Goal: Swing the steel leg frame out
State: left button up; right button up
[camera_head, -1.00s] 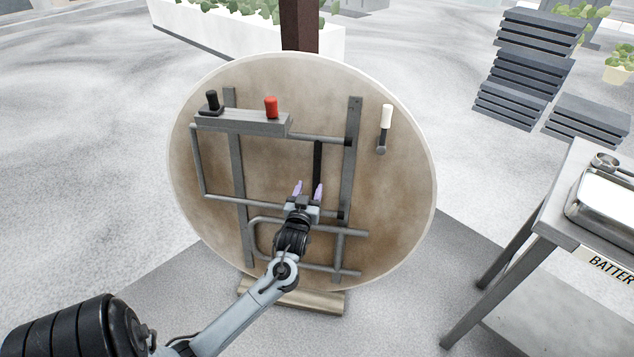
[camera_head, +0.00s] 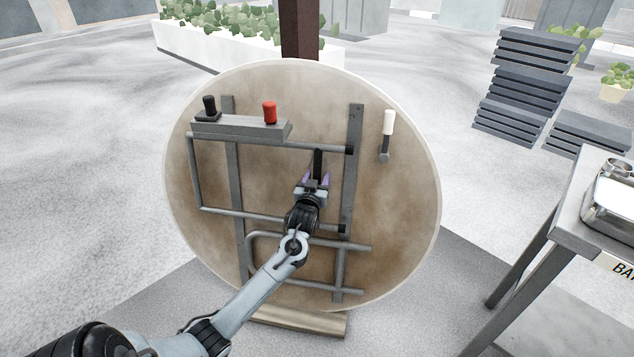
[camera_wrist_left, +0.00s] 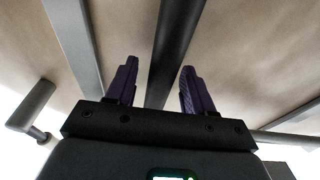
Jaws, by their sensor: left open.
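The steel leg frame (camera_head: 193,175) is grey tubing lying against the underside of a round, tan tabletop (camera_head: 400,225), which stands on its edge. A dark upright bar (camera_head: 318,163) of the frame shows in its upper right part. My left gripper (camera_head: 316,180) is open in front of this bar, with its purple fingertips either side of it. In the left wrist view, the dark bar (camera_wrist_left: 176,45) runs between the two open fingers (camera_wrist_left: 157,88); I cannot tell how deep it sits, and no contact shows. The gripper and arm hide part of the lower frame. My right gripper is not in view.
A bracket (camera_head: 240,127) with a black knob (camera_head: 209,107) and a red knob (camera_head: 269,112) sits at the upper left. A white-handled lever (camera_head: 387,125) is at the right. A steel table (camera_head: 565,215) stands right; dark stacked slats (camera_head: 520,90) stand behind.

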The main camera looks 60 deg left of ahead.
pick_arm(q)
jog(key=shift+c, duration=0.5)
grip_shut()
